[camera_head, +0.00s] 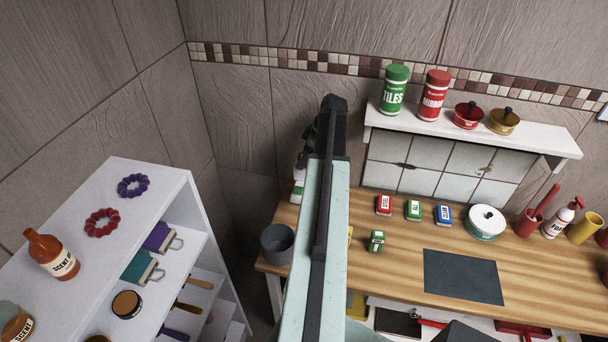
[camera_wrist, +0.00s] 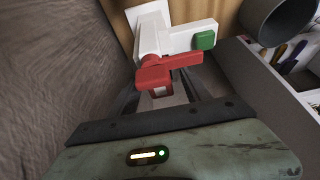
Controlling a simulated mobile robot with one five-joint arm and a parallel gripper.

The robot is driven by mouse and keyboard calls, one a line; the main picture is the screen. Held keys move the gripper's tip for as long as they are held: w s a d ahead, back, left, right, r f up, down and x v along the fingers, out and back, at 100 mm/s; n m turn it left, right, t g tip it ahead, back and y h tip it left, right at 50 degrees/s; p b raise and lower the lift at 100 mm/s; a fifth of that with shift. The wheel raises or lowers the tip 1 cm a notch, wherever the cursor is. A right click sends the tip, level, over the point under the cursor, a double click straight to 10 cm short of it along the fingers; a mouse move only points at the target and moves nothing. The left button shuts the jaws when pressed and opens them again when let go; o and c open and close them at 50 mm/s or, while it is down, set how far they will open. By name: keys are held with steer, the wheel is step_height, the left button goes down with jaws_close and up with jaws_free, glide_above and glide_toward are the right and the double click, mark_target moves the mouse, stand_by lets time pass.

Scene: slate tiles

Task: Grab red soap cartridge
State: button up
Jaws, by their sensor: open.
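In the wrist view a red piece (camera_wrist: 156,76) with a pale patch at its near end lies between my fingers; it looks like the red soap cartridge. It adjoins a red bar (camera_wrist: 182,68) on a white fixture (camera_wrist: 152,35) with a green block (camera_wrist: 205,40). My gripper (camera_wrist: 160,88) is open, its dark fingers on either side of the red piece; contact cannot be told. In the head view my arm hides the gripper and most of the fixture (camera_head: 298,188). A small red labelled box (camera_head: 384,204) also lies on the wooden counter.
A grey cup (camera_head: 277,244) stands on the counter's left end. Green and blue boxes (camera_head: 444,215), a white pot (camera_head: 486,222) and a dark mat (camera_head: 463,276) lie to the right. A white shelf unit (camera_head: 190,215) stands left; the tiled wall is close behind.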

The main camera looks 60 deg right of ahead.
jaws_close()
steer(key=shift+r, duration=0.1)
